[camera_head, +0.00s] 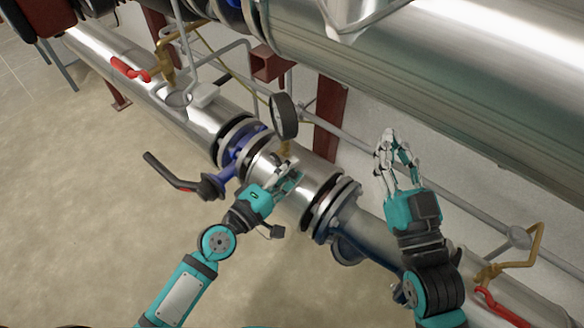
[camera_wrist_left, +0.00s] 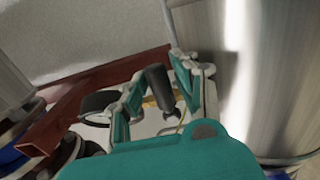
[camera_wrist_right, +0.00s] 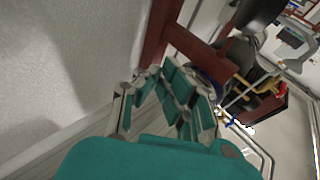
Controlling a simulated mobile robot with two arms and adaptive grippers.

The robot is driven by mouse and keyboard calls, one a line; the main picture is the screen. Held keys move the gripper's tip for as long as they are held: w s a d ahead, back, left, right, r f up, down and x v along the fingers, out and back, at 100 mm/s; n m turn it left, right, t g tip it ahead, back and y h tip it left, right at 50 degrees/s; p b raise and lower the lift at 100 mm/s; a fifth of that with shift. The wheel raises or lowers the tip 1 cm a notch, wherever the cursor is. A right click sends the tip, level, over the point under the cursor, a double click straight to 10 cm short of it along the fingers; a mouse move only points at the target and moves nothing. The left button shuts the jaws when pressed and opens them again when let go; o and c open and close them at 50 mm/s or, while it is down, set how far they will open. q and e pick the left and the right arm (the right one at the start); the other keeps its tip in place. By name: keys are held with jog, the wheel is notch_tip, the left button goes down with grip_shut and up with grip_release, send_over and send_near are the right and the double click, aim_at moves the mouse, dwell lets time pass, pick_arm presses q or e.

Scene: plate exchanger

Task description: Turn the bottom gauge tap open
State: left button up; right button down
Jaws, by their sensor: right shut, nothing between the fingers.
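The round dark gauge (camera_head: 283,116) stands above the lower silver pipe, with a bit of brass fitting (camera_head: 286,148) under it. My left gripper (camera_head: 290,172) is over that pipe, just below the gauge in the head view, and hides most of the tap. In the left wrist view, a short dark grey handle (camera_wrist_left: 158,88), seemingly the tap's, shows between the open fingers (camera_wrist_left: 160,85). Brass shows behind it. I cannot tell whether a finger touches the handle. My right gripper (camera_head: 392,150) is shut and empty, away from the tap, above the pipe's right part.
A blue valve with a long black lever (camera_head: 172,174) sits left of my left gripper. A red-handled brass tap (camera_head: 130,69) is at upper left, another red handle (camera_head: 498,306) at lower right. A large silver cylinder (camera_head: 440,80) fills the upper right. A thin grey pipe runs along the wall.

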pick_arm(q)
grip_shut()
dwell(0.3)
